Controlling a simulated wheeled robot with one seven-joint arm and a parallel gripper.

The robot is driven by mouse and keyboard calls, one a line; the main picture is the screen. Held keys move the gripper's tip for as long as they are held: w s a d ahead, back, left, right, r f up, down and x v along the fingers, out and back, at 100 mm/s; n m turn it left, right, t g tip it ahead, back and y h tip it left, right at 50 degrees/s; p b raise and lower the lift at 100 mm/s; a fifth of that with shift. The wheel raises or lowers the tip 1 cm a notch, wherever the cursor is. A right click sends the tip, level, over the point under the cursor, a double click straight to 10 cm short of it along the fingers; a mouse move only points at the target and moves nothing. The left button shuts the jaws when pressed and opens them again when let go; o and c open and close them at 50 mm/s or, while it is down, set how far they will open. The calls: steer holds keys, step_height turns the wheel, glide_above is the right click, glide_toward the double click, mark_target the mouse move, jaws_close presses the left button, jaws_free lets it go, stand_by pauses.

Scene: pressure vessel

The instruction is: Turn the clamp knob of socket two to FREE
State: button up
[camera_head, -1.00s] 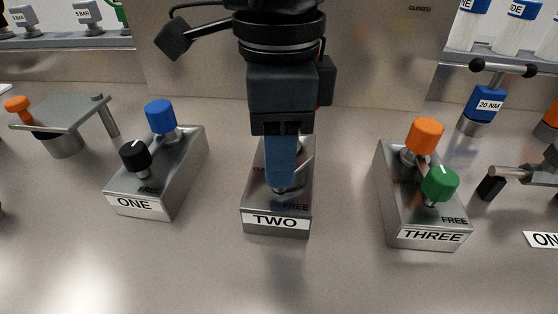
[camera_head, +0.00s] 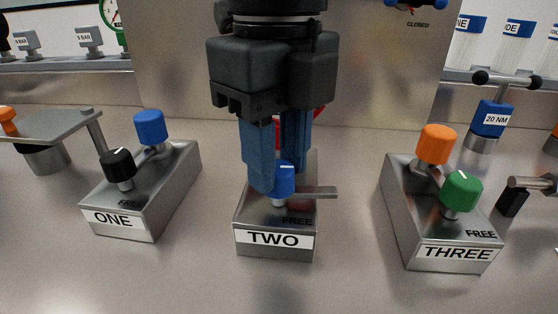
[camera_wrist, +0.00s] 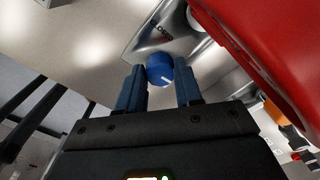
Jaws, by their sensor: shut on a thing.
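Socket two (camera_head: 273,240) is a grey metal block marked TWO, with FREE printed on its top near the front right. Its clamp knob (camera_head: 285,180) is blue with a white line, standing near the block's front end. My gripper (camera_head: 276,180) points down, with one blue finger on each side of the knob, shut on it. In the wrist view the knob (camera_wrist: 160,70) sits between my two fingertips (camera_wrist: 160,85); its white line is slanted. The back of the block is hidden behind my gripper.
A flat grey bar (camera_head: 318,192) sticks out to the right beside the knob. A red thing (camera_wrist: 250,45) is close by in the wrist view. Socket one (camera_head: 150,190) stands left and socket three (camera_head: 430,210) right, with bare bench between.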

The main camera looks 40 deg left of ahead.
mark_target(278, 166)
steer(key=shift+m, duration=0.6)
steer(key=o, duration=1)
steer(key=shift+o, duration=0.2)
steer(key=shift+r, duration=0.15)
step_height(278, 166, up, 8)
steer(key=shift+f, duration=0.2)
steer(key=shift+p, duration=0.35)
